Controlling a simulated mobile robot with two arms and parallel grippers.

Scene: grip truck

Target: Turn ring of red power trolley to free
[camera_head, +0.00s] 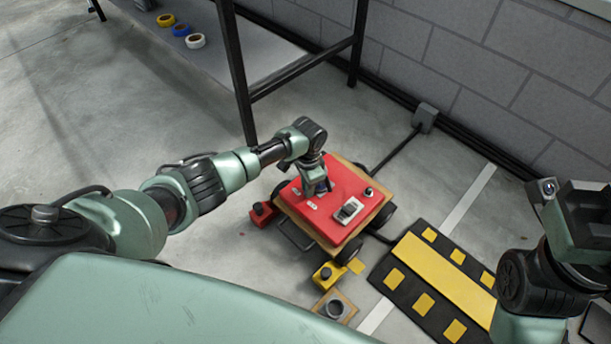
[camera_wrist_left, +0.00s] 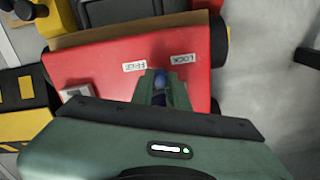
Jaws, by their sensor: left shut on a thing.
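The red power trolley (camera_head: 330,212) stands on the concrete floor, with a red top over a wooden deck and dark wheels. My left gripper (camera_head: 319,190) reaches down onto its top from the left. In the left wrist view the fingers (camera_wrist_left: 161,84) are shut on a small blue part (camera_wrist_left: 159,77), which I take as the ring; the fingers hide most of it. A white FREE label (camera_wrist_left: 134,66) lies left of the fingertips and a LOCK label (camera_wrist_left: 183,59) lies right of them. Which label the ring points to cannot be told.
A black and yellow ramp (camera_head: 437,283) lies right of the trolley. A yellow block (camera_head: 327,275) and a box with a round cup (camera_head: 336,307) sit in front. A table (camera_head: 262,58) with tape rolls stands behind, left. A cable runs to a wall box (camera_head: 425,117).

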